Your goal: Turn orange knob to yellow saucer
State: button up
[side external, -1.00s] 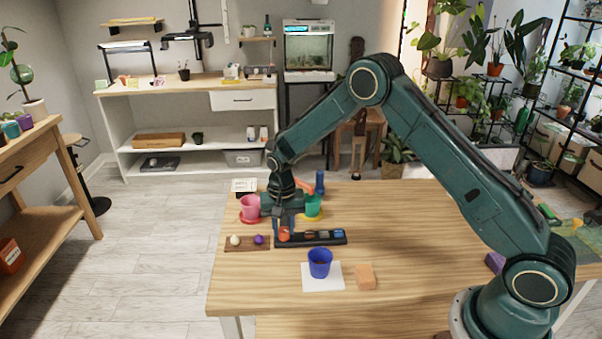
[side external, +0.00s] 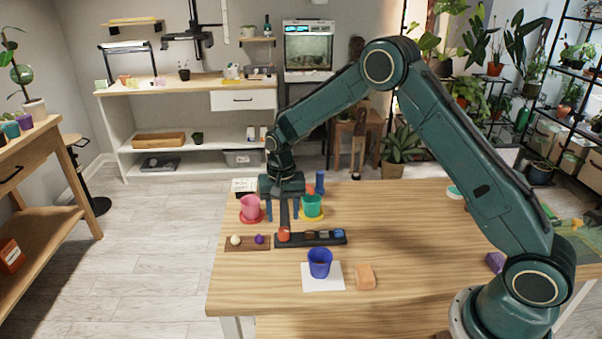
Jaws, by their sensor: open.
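The orange knob (side external: 284,234) sits at the left end of a black strip (side external: 310,243) on the table. Which way it points is too small to tell. The yellow saucer (side external: 318,219) lies behind the strip, under a green cup (side external: 312,203). My gripper (side external: 283,216) is open and empty, pointing down above and behind the orange knob, apart from it. Its fingers hang between the pink cup (side external: 249,206) and the green cup. The pink cup stands on a red saucer (side external: 258,219).
Other small knobs sit along the black strip. A brown board (side external: 248,248) with a white and a purple ball lies to its left. In front stand a blue cup (side external: 320,260) on a white square (side external: 312,284) and an orange block (side external: 365,278). The table's right middle is clear.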

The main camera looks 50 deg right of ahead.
aim_at(283, 229)
notch_tip(283, 229, up, 9)
jog(key=shift+f, duration=0.15)
dwell(0.5)
jog(key=s+r+n+t, duration=0.3)
jog(key=s+r, duration=1.1)
jog(key=r, duration=0.1)
jog(key=s+r+n+t, duration=0.1)
jog(key=s+n, duration=0.4)
jog(key=s, duration=1.5)
jog(key=shift+s+a+r+t, duration=0.25)
jog(key=shift+a+t, duration=0.1)
jog(key=shift+t, duration=0.45)
